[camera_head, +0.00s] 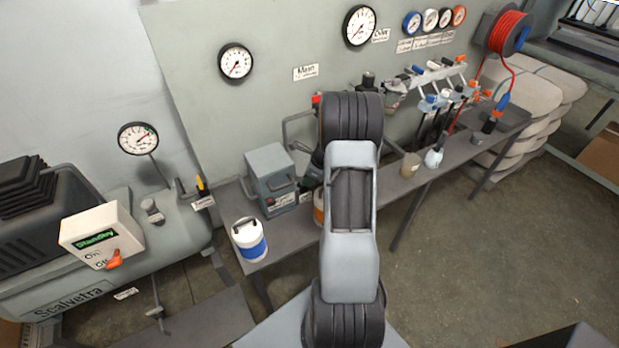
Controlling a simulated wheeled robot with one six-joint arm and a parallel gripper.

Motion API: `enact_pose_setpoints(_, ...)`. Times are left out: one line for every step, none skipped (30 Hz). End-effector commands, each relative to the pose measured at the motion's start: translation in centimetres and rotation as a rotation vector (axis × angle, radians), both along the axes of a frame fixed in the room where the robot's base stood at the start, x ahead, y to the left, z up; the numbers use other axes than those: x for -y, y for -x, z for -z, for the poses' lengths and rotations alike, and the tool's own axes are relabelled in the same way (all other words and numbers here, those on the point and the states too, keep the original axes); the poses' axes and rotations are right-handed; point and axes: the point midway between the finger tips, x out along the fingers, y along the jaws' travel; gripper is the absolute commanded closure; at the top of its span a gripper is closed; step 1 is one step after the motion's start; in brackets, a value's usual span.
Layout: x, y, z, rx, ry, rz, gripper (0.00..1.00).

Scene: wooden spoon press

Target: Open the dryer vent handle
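No handle can be clearly picked out as the dryer vent handle. A grey box-shaped unit (268,168) with a bar handle on its front stands on the bench, left of my arm; its small label is unreadable. A wall gauge (359,26) has a label beside it that may read "Dryer". Pipes and fittings by the wall are partly hidden behind my arm, which rises through the middle of the view. My gripper cannot be made out; dark parts beside the grey unit may belong to it or to a fitting.
A blue-and-white canister (249,239) stands on the narrow bench (405,189), with cups and a bottle (434,157) farther right. A compressor tank (150,238) with an orange-knobbed switch box (102,236) is at left. A red hose reel (508,31) hangs at upper right.

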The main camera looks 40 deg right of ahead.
Motion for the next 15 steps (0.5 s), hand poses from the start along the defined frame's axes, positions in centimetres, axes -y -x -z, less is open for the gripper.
enact_pose_setpoints(0.0,0.0,0.0,0.0,0.0,0.0,0.66)
enact_pose_setpoints(0.0,0.0,0.0,0.001,0.001,0.0,0.63)
enact_pose_setpoints(0.0,0.0,0.0,0.0,0.0,0.001,0.61)
enact_pose_setpoints(0.0,0.0,0.0,0.0,0.0,0.001,0.61)
enact_pose_setpoints(0.0,0.0,0.0,0.0,0.0,0.001,0.61)
enact_pose_setpoints(0.0,0.0,0.0,0.0,0.0,0.001,0.61)
enact_pose_setpoints(0.0,0.0,0.0,0.0,0.0,0.001,0.61)
enact_pose_setpoints(0.0,0.0,0.0,0.0,0.0,0.001,0.61)
enact_pose_setpoints(0.0,0.0,0.0,0.0,0.0,0.001,0.61)
enact_pose_setpoints(0.0,0.0,-0.1,0.001,0.001,0.002,0.61)
enact_pose_setpoints(0.1,0.0,-0.2,0.001,0.001,0.002,0.61)
enact_pose_setpoints(0.1,0.1,-0.4,0.001,0.002,0.002,0.61)
enact_pose_setpoints(0.2,0.1,-0.6,0.002,0.003,0.002,0.61)
enact_pose_setpoints(0.3,0.2,-0.9,0.002,0.003,0.002,0.61)
enact_pose_setpoints(0.4,0.4,-1.4,0.004,0.003,0.002,0.61)
